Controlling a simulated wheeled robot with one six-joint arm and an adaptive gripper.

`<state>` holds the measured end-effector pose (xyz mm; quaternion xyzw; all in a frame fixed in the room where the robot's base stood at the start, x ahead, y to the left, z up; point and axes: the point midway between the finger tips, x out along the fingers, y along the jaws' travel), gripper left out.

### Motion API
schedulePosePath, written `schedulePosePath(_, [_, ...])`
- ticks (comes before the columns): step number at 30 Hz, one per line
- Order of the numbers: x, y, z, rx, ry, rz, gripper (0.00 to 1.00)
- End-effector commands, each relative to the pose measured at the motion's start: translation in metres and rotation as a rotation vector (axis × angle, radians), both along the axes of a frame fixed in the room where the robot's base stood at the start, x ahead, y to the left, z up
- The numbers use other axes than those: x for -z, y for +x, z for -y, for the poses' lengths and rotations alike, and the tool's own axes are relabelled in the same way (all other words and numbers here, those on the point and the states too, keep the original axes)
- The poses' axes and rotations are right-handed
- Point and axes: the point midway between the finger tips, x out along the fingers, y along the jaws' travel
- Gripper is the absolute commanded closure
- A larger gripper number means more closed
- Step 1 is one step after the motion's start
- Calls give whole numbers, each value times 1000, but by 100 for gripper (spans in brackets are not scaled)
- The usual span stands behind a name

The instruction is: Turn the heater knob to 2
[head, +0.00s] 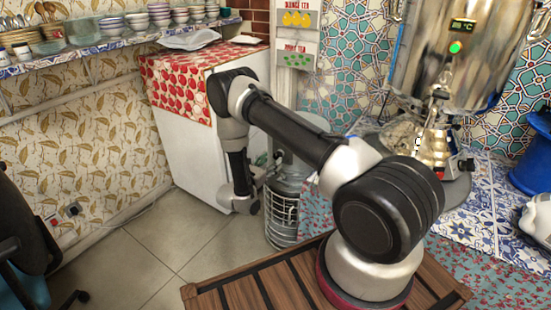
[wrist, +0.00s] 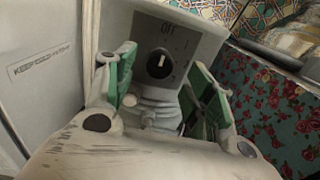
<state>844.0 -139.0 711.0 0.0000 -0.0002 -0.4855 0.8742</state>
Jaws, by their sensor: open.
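The heater knob (wrist: 160,65) is a round black dial with a white pointer mark, on a grey panel (wrist: 205,40) in the wrist view. The pointer is roughly upright, toward the printed word OFF above it. Fainter marks to its right are hard to read. My gripper (wrist: 164,72) is open, with one green-padded finger on each side of the knob. Both fingers look apart from the knob, and nothing is held. In the head view my arm reaches down beside a caged metal cylinder (head: 284,215). The knob and my jaws cannot be made out there.
A white cabinet (head: 185,135) with a red patterned cloth stands behind my arm. The large metal samovar (head: 450,50) is at the right, above a tiled counter (head: 480,215).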

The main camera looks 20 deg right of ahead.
Motion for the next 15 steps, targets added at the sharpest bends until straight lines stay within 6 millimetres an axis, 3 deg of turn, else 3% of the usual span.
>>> schedulePosePath(6, [0, 16, 28, 3, 1, 1, 46])
schedulePosePath(15, [0, 21, 34, 1, -1, -1, 46])
